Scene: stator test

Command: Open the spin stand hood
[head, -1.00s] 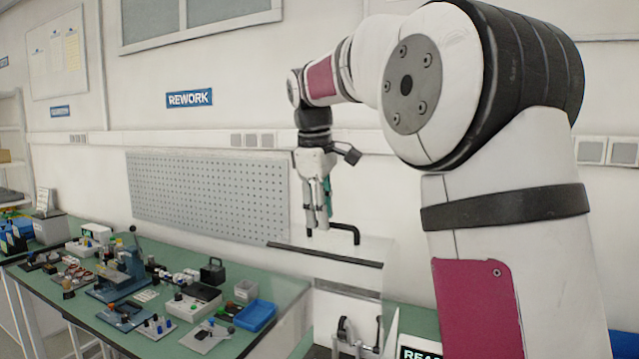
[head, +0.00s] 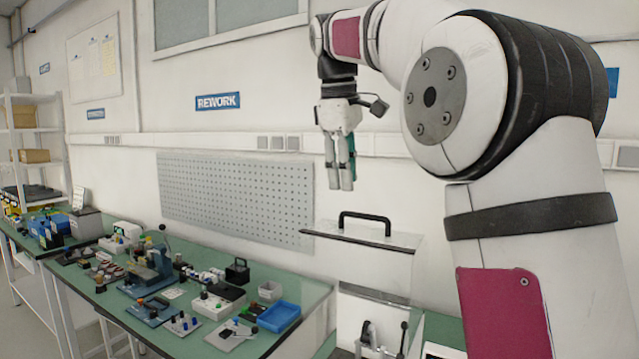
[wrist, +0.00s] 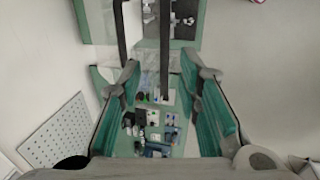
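The spin stand hood (head: 375,262) stands at the right of the bench, a pale, partly see-through cover with a dark strip along its upper front edge. Its black handle (head: 364,216) stands up from the top. Two dark bars show there beyond the fingertips; which is the handle is unclear.
Clamps (head: 368,335) show low inside the stand. The green bench (head: 312,292) to the left carries small fixtures, a blue tray (head: 279,317) and a press (head: 150,268). A perforated panel (head: 236,190) is on the wall behind. Open air surrounds my gripper.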

